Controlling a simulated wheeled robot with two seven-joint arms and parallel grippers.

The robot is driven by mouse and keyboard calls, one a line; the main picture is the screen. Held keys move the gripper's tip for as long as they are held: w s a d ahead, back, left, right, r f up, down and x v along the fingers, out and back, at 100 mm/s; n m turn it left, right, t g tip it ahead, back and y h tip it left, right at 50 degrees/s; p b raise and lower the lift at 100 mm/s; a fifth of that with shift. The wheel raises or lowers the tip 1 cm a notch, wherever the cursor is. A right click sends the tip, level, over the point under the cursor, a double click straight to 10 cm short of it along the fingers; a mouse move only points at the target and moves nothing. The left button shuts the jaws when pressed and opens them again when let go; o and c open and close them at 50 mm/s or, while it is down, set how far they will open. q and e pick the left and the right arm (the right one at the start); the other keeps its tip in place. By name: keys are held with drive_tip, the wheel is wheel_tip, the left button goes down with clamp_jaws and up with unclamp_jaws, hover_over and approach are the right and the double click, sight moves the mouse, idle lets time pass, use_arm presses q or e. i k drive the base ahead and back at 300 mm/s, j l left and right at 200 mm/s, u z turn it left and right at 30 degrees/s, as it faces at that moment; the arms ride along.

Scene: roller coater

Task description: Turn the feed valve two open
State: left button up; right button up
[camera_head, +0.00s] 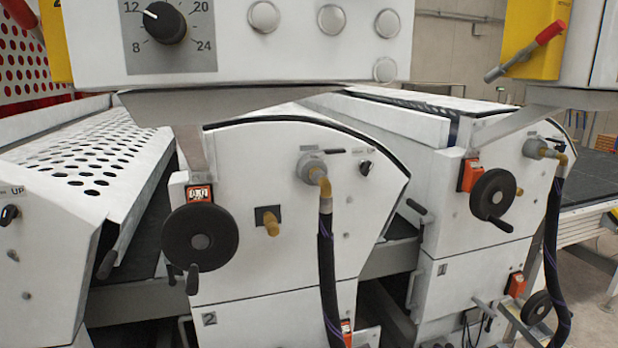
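The white machine unit (265,262) marked 2 stands in the middle of the head view. On its face a brass-coloured fitting or lever (270,221) sticks out of a dark square plate. Above right of it, a grey round port with a brass elbow (319,178) joins a black hose that hangs down. A small black knob (366,168) sits right of the port beside a dark label. No readable label shows which part is feed valve two, and I cannot tell its setting. Neither of my grippers is in view.
A black handwheel (200,238) with an orange counter (199,193) projects at the unit's left. A similar unit marked 1 (470,250) stands right, with its own handwheel (492,194) and hose (552,250). A control panel with a dial (164,22) overhangs above.

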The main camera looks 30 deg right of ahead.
sight(335, 151)
drive_tip(key=z, duration=1.35)
drive_tip(key=u, duration=0.4)
